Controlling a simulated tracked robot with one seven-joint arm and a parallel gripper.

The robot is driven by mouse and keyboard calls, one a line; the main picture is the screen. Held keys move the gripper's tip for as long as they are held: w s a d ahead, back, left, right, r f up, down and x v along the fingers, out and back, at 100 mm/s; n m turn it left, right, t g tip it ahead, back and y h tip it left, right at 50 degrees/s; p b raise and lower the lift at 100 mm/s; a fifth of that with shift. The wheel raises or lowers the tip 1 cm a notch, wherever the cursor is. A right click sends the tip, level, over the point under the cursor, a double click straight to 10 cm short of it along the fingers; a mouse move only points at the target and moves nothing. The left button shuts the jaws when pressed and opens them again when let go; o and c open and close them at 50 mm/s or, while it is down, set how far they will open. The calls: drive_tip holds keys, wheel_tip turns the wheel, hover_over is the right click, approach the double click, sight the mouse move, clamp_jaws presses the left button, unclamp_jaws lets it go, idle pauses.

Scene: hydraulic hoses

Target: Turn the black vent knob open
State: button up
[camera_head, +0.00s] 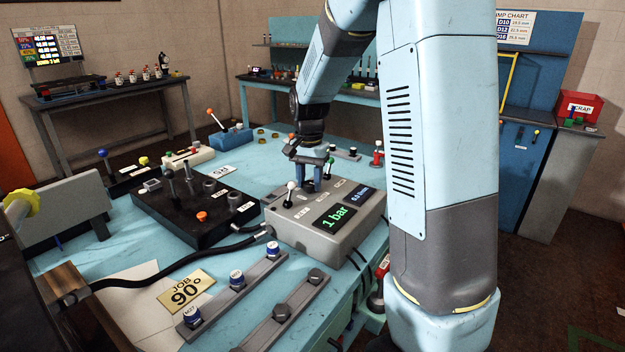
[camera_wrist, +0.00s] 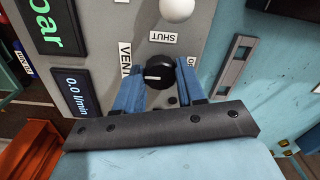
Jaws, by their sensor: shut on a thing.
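The black vent knob (camera_wrist: 161,72) is round with a white pointer line, and sits on a grey panel box (camera_head: 285,240). In the wrist view the pointer line lies level in the picture, on the left half of the knob, towards the VENT label (camera_wrist: 125,60). My gripper (camera_head: 318,187) comes down on the top of the box. Its blue fingers (camera_wrist: 160,82) are shut on the knob, one at each side. In the head view the fingers hide the knob. A SHUT label (camera_wrist: 163,37) is beside the knob.
A white-balled lever (camera_head: 290,188) stands close to my gripper. The box's displays read 1 bar (camera_head: 334,217) and 0.0 l/min (camera_wrist: 77,93). A black hose (camera_head: 170,262) joins the box at left. A black block with levers (camera_head: 185,215) stands left of it.

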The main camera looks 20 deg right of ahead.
sight(309, 183)
drive_tip(key=shift+w+a+r, duration=0.1)
drive_tip(key=shift+w, duration=0.05)
idle(0.4)
drive_tip(key=o, duration=1)
drive_tip(key=shift+o, duration=0.3)
wheel_tip(309, 183, up, 14)
drive_tip(key=shift+f, duration=0.25)
drive_tip(key=s+d+r+n+t, duration=0.1)
drive_tip(key=s+n+t, duration=0.4)
drive_tip(key=s, duration=2.3)
drive_tip(key=n, duration=0.2)
drive_tip(key=shift+n+t, duration=0.3)
